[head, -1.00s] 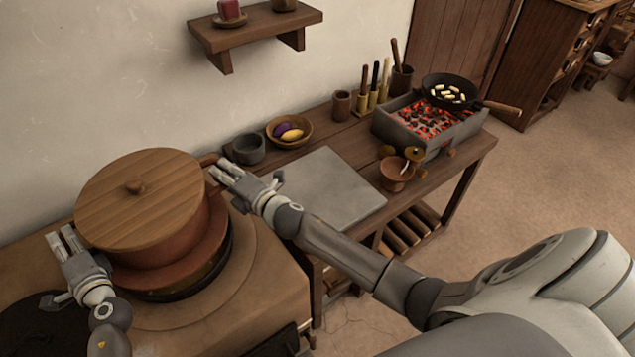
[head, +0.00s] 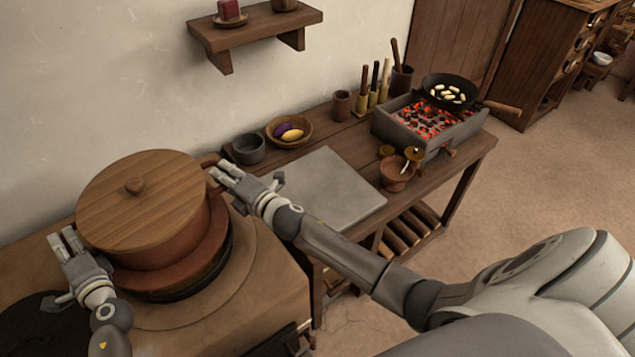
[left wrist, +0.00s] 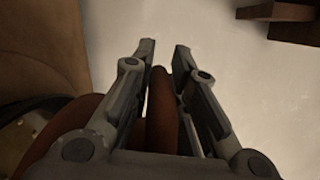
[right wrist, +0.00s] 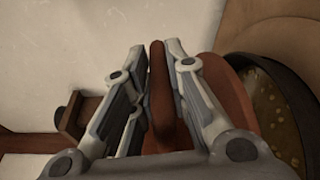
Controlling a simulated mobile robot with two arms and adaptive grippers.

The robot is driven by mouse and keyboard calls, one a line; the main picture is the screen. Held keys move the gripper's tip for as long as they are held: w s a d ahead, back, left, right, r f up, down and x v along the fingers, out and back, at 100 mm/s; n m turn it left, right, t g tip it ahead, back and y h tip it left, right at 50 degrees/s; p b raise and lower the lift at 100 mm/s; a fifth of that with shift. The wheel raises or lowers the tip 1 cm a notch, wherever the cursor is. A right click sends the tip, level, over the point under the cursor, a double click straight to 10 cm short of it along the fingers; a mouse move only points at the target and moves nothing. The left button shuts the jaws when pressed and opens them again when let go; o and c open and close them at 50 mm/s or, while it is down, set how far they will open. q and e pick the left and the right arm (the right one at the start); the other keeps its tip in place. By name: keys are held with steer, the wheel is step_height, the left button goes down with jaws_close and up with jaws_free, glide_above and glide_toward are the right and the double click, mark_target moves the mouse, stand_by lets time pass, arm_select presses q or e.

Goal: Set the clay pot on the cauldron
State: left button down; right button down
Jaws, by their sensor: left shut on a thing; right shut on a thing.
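The clay pot (head: 160,254) is reddish brown, upright, and wears a round wooden lid (head: 165,190) with a small knob. It is over the dark-rimmed cauldron (head: 190,292) at the left; I cannot tell whether it touches the rim. My left gripper (head: 66,240) is shut on the pot's left handle, which shows between the fingers in the left wrist view (left wrist: 162,110). My right gripper (head: 223,174) is shut on the opposite handle, also seen in the right wrist view (right wrist: 158,90). That view shows the cauldron's dark rim (right wrist: 262,70) and yellowish bits inside.
The cauldron sits in a tan stove top (head: 265,285). A wooden table (head: 455,155) to the right carries a grey slab (head: 335,185), a dark cup (head: 249,149), a bowl of vegetables (head: 290,131) and a brazier (head: 400,125) with a pan. A wall shelf (head: 255,30) is above.

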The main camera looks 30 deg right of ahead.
arm_select(q)
steer(key=shift+r, duration=0.25)
arm_select(e)
steer(key=shift+r, duration=0.25)
